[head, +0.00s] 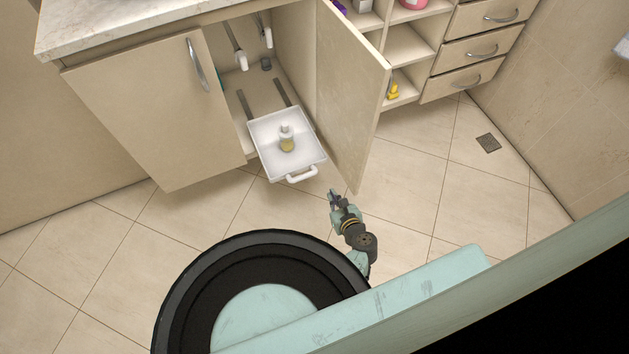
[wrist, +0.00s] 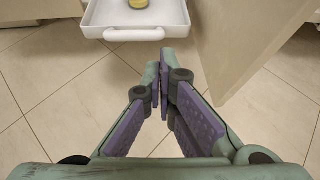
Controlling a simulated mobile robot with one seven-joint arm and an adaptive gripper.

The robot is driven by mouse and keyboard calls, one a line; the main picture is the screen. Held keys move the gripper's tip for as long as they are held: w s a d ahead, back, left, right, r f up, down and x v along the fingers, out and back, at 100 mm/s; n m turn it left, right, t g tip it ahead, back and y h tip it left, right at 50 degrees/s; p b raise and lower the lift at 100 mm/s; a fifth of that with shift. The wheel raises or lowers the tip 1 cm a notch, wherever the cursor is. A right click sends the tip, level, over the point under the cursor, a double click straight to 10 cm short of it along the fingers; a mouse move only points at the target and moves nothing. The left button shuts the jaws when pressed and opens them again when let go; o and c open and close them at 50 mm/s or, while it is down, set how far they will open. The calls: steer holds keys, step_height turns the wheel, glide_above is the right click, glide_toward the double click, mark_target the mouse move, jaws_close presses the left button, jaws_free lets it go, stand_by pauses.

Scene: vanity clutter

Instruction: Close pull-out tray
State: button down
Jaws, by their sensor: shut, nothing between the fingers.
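The white pull-out tray (head: 267,157) sticks out of the open cabinet under the counter. Its white handle (head: 302,174) is on the front edge, and a small bottle with yellow liquid (head: 286,138) stands in it. In the wrist view the tray (wrist: 174,14) is at the top, with its handle (wrist: 133,35) facing me and the bottle's base (wrist: 138,4) cut off by the frame edge. My gripper (head: 333,192) is shut and empty, in front of the tray and a little right of the handle, not touching it. Its fingertips (wrist: 162,68) meet below the handle in the wrist view.
An open cabinet door (head: 350,105) stands close to the tray's right side. The other door (head: 150,110) at the left is partly open. Two dark rails (head: 245,105) lie on the cabinet floor behind the tray. Open shelves and drawers (head: 478,48) stand right. The tiled floor ahead is clear.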

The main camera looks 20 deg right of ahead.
steer(key=b+x, duration=0.8)
steer(key=x, duration=0.6)
steer(key=shift+m+b, duration=0.3)
steer(key=shift+b, duration=0.1)
steer(key=shift+s+f, duration=0.1)
steer(key=b, duration=0.7)
glide_above(296, 139)
steer(key=shift+d, duration=0.1)
steer(key=shift+p, duration=0.3)
